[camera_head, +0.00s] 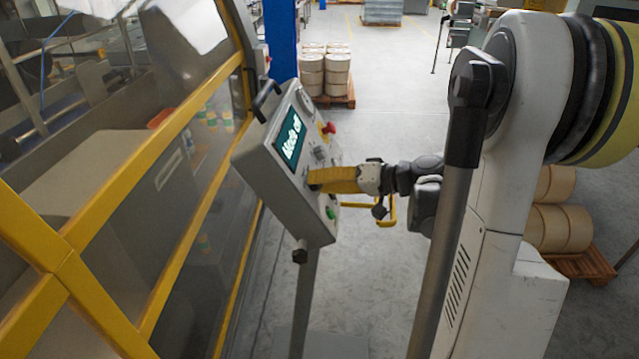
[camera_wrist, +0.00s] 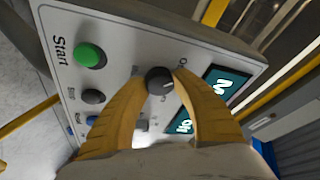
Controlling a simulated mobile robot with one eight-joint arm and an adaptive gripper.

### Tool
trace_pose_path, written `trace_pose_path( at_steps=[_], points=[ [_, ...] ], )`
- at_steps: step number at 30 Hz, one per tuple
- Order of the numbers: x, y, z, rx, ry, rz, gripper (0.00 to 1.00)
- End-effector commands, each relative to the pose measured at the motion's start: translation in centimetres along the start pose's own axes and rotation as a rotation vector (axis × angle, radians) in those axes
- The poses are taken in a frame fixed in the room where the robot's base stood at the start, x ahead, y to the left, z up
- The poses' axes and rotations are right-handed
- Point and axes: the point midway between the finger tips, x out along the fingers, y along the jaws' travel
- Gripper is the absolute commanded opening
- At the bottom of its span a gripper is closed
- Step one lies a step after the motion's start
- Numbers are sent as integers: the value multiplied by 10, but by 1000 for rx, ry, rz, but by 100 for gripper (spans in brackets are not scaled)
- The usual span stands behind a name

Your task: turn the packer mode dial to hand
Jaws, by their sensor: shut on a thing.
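The control panel (camera_head: 262,165) is a grey box on a post at the packer's side. Its screen (camera_head: 290,138) reads "Mode off" in the head view, and part of it shows in the wrist view (camera_wrist: 212,90). The mode dial (camera_wrist: 159,80) is a round black knob with a light pointer mark, beside the screen. My gripper (camera_wrist: 160,84) has its two yellow fingers shut on the dial, one on each side. In the head view my gripper (camera_head: 318,180) reaches the panel face from the right, and the dial is hidden behind the fingers.
A green Start button (camera_wrist: 90,55), a black button (camera_wrist: 93,96) and a blue button (camera_wrist: 92,120) sit near the dial. A red knob (camera_head: 328,128) is at the panel's upper edge. Yellow-framed guarding (camera_head: 130,195) stands left.

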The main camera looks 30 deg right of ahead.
Motion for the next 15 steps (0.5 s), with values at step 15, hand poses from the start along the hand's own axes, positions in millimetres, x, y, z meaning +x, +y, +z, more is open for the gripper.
trace_pose_path(
  at_steps=[15],
  points=[
    [0, -2, 0, 420, 20, 141, 2]
  ],
)
